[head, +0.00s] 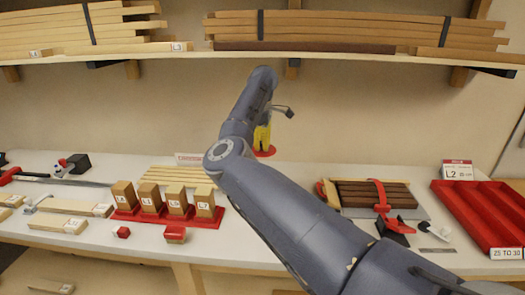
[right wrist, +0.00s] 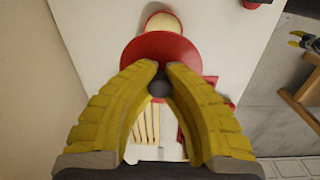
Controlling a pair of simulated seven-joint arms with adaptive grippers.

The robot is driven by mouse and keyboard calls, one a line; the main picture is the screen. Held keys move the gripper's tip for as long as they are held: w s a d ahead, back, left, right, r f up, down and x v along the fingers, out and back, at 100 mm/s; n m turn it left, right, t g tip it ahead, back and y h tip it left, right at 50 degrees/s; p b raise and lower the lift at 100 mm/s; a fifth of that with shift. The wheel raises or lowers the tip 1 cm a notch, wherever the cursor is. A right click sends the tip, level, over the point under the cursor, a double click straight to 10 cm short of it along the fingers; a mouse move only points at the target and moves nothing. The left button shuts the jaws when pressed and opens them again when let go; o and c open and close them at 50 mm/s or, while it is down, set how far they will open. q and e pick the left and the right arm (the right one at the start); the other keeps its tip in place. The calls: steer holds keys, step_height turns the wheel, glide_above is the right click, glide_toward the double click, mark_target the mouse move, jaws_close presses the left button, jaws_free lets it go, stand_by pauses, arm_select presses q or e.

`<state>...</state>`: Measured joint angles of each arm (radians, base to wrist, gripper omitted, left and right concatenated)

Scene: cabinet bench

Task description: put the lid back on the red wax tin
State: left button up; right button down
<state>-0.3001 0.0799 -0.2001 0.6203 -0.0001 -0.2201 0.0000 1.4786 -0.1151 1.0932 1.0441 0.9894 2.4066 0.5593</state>
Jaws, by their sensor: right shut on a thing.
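My right gripper (right wrist: 158,75) is shut on the dark knob (right wrist: 159,87) of a round red lid (right wrist: 152,50) in the right wrist view. In the head view its yellow fingers (head: 262,138) point down at the back middle of the bench, with the red lid (head: 264,153) below them. A round cream surface with a red rim, which looks like the open wax tin (right wrist: 163,21), shows just beyond the lid in the right wrist view. The lid hides part of it. I cannot tell the height between lid and tin. My left gripper is not in view.
A red rack (head: 150,214) with several wooden blocks stands left of my arm. Red pieces (head: 175,235) lie in front of it. Dark strips with a red clamp (head: 381,195) and a red tray (head: 482,215) are at right. A loaded shelf (head: 200,55) hangs above.

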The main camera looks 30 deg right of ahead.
step_height(320, 180, down, 18)
steer(key=shift+r, duration=0.1)
stand_by(0.8)
steer(key=shift+f, duration=0.35)
stand_by(2.2)
steer(key=c, duration=0.9)
jaws_free()
steer(key=shift+r, duration=0.1)
steer(key=shift+r, duration=3.4)
